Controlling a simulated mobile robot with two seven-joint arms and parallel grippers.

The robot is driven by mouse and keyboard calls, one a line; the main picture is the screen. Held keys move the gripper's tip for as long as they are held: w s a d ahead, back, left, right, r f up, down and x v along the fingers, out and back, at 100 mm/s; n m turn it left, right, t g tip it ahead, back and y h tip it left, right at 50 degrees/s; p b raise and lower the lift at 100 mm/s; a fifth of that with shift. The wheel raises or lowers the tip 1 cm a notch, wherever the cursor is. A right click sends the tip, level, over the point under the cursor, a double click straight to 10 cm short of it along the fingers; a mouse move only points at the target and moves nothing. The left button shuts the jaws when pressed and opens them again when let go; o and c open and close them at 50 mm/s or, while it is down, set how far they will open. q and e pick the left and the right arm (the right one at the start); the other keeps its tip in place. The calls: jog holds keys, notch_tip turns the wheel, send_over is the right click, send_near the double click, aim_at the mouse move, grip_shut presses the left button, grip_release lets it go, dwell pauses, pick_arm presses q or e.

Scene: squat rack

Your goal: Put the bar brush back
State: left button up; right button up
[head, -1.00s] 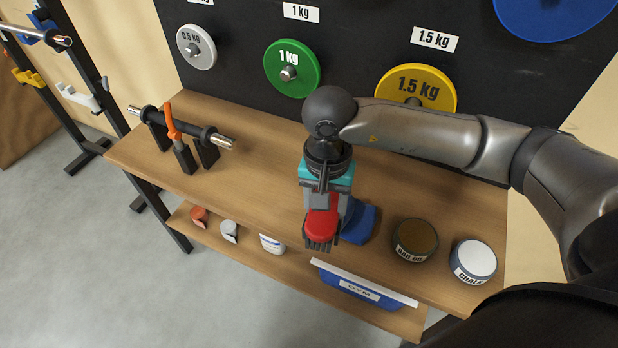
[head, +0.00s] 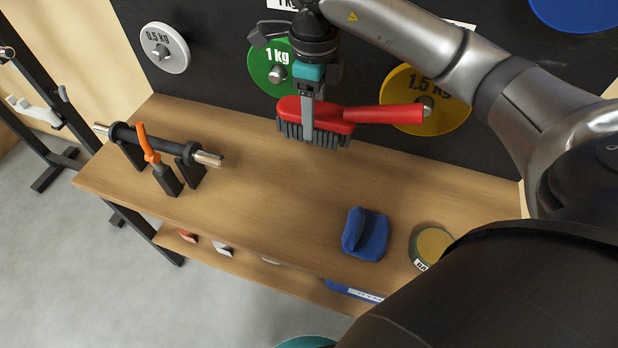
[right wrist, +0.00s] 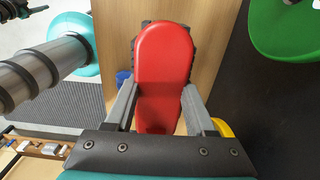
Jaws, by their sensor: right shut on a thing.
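The bar brush (head: 380,115), with a red body and handle and dark bristles, is in my right gripper (head: 308,118). The gripper is shut on it near the brush head. The bristles face down and the handle points right. The brush is held up in the air, in front of the plate board in the picture. In the right wrist view the brush's red top (right wrist: 163,60) shows between the two fingers. A blue holder (head: 372,238) with a raised left side stands empty on the wooden bench (head: 270,190). My left gripper is not in view.
A short bar on black stands (head: 150,140), with an orange-handled tool, sits at the bench's left. A round tin (head: 433,243) stands right of the blue holder, partly hidden by my arm. Weight plates hang on the board behind. The bench's middle is clear.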

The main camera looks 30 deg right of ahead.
jog(key=b, duration=0.2)
send_over(313, 191)
notch_tip(313, 191, down, 6)
notch_tip(313, 191, down, 9)
jog(key=shift+f+b, duration=0.2)
jog(key=shift+b, duration=0.9)
jog(key=shift+f+b, duration=0.6)
jog(key=shift+f, duration=1.4)
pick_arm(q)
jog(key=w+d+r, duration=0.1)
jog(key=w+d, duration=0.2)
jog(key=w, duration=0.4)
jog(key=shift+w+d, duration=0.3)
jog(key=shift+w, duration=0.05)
pick_arm(e)
jog(key=shift+f, duration=0.2)
jog(key=shift+f, duration=0.15)
jog(key=o, duration=1.2)
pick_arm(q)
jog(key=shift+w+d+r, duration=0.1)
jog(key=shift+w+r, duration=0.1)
